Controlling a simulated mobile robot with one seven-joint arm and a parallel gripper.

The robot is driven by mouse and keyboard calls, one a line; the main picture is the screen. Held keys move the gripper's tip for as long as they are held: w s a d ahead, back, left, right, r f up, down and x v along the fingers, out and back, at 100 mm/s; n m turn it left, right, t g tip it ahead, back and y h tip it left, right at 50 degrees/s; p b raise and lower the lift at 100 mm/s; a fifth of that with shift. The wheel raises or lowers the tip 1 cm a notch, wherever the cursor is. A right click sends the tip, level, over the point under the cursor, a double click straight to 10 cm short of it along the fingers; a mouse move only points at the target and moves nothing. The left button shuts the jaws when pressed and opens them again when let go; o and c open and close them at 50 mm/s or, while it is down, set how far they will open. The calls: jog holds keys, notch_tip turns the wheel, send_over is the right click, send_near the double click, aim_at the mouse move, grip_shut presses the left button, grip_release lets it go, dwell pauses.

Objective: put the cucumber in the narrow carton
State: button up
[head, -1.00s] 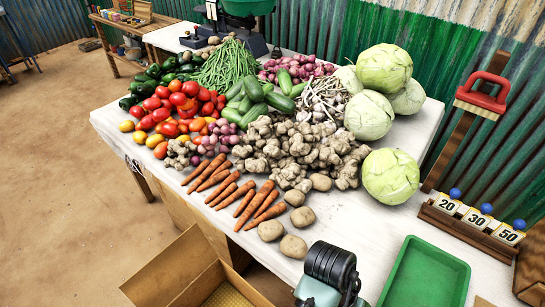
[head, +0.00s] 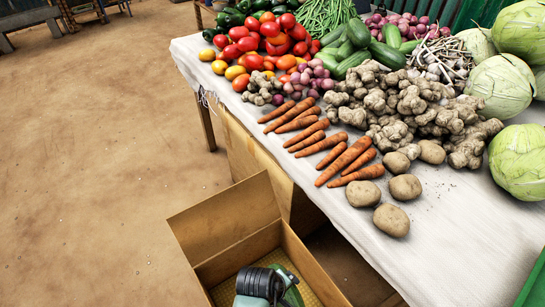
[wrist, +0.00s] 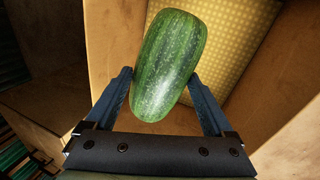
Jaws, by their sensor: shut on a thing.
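A green, pale-striped cucumber (wrist: 168,60) is held between the two fingers of my gripper (wrist: 159,78) in the wrist view. Its far end points at the carton's yellow patterned floor. An open brown carton (head: 228,262) stands low beside the table's left edge in the head view, with a raised flap on its left. My gripper's upper part shows over the carton's opening in the head view; its fingertips are hidden there. The carton's walls also show in the wrist view (wrist: 222,135). I cannot tell how far the cucumber is above the floor.
The white-covered table (head: 440,240) lies to the right, with carrots (head: 345,158), potatoes (head: 390,220), ginger (head: 410,110), tomatoes (head: 260,42) and cabbages (head: 500,90). More cucumbers (head: 388,54) lie at the back. The ground at left is bare.

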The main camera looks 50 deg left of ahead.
jog(key=shift+n+y, duration=0.3)
jog(key=shift+n, duration=0.6)
jog(key=f+b, duration=0.3)
jog(key=f, duration=0.3)
jog(key=s+a+f+b, duration=0.1)
jog(key=f+b, duration=0.2)
jog(key=f, duration=0.2)
jog(key=s+a+f+b, duration=0.1)
jog(key=f+b, duration=0.2)
jog(key=f, duration=0.3)
jog(key=shift+s+a+f+b, duration=0.2)
jog(key=shift+s+f+b, duration=0.1)
jog(key=shift+b, duration=0.1)
jog(key=shift+f, duration=0.1)
jog(key=o, duration=1.5)
jog(key=p+v, duration=0.6)
jog(key=v, duration=0.6)
jog(key=shift+r, duration=0.2)
